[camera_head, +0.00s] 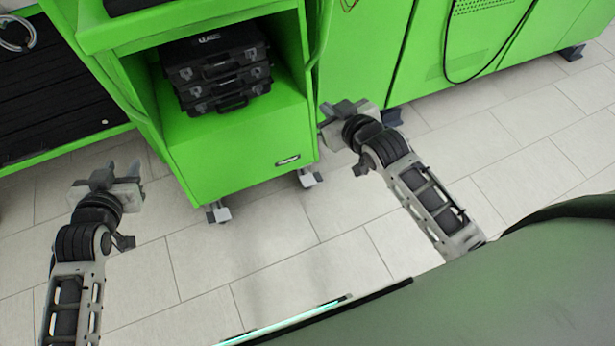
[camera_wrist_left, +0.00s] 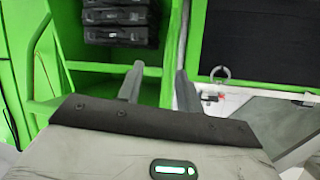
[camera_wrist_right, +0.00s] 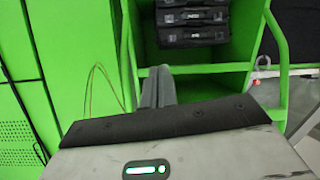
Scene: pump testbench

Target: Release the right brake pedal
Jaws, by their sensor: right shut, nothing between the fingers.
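The green cabinet (camera_head: 240,145) stands on casters on the tiled floor. Its right front caster (camera_head: 310,178) is small and grey, with a foot-like part at floor level. The left front caster (camera_head: 218,212) shows at the other front corner. The brake pedal's position is too small to tell. My right gripper (camera_head: 345,108) is shut and empty, right of the cabinet and above the right caster in the picture; its fingers (camera_wrist_right: 157,86) are together in the right wrist view. My left gripper (camera_head: 106,172) is open and empty, left of the cabinet; its fingers (camera_wrist_left: 158,86) stand apart in the left wrist view.
Black cases (camera_head: 215,68) are stacked on the cabinet's shelf. A green bench with a dark top (camera_head: 45,95) stands at the left. Green housings (camera_head: 365,45) with a hanging black cable stand at the back right. The light tiled floor (camera_head: 300,265) in front is clear.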

